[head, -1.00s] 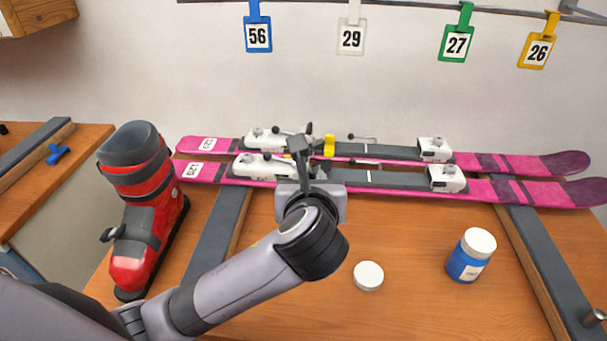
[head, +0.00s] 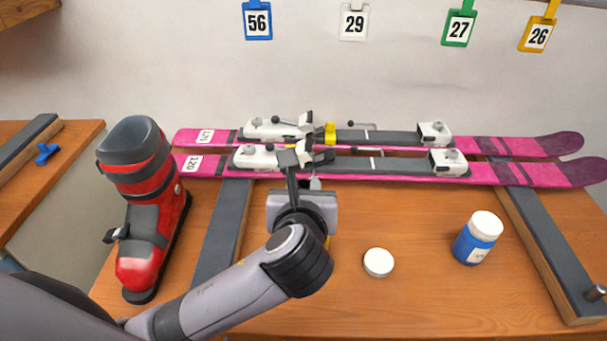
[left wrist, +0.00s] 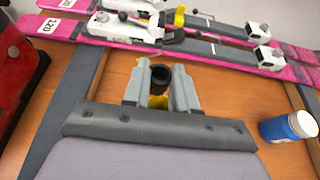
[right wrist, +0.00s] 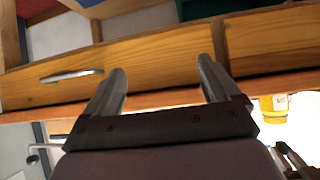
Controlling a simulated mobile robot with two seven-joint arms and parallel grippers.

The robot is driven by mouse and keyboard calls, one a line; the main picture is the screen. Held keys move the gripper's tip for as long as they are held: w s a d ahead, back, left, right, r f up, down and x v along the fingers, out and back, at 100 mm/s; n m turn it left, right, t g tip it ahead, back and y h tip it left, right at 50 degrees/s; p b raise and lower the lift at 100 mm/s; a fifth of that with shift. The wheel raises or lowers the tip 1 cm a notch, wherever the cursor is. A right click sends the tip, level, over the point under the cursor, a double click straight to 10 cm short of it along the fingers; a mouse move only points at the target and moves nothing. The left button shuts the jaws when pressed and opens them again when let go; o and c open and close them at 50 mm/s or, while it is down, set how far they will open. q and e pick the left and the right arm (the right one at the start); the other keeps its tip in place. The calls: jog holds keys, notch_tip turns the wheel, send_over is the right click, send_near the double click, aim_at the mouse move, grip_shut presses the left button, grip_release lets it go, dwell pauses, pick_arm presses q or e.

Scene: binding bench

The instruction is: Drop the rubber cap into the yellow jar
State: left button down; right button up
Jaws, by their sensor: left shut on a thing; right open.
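The rubber cap (left wrist: 162,76) is a small black hollow cylinder in the left wrist view. My left gripper (left wrist: 160,82) is shut on it, one finger on each side. Yellow surfaces, likely the yellow jar (left wrist: 157,101), show below the cap between and behind the fingers. In the head view only a yellow sliver (head: 327,243) shows beside my left wrist; my arm hides the rest. The cap appears above the jar; I cannot tell how exactly they line up. My right gripper (right wrist: 162,82) is open and empty, facing a wooden drawer front (right wrist: 165,62).
Pink skis (head: 520,173) with bindings lie across the back of the bench. A red boot (head: 145,215) stands left. A white disc (head: 379,262) and a blue jar with white lid (head: 476,240) stand right. A yellow container (right wrist: 275,107) shows in the right wrist view.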

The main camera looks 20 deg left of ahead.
pick_arm(q)
jog(key=shift+f, duration=1.25)
jog(key=c, duration=0.8)
grip_release()
jog(key=shift+s, duration=0.1)
jog(key=v, duration=0.7)
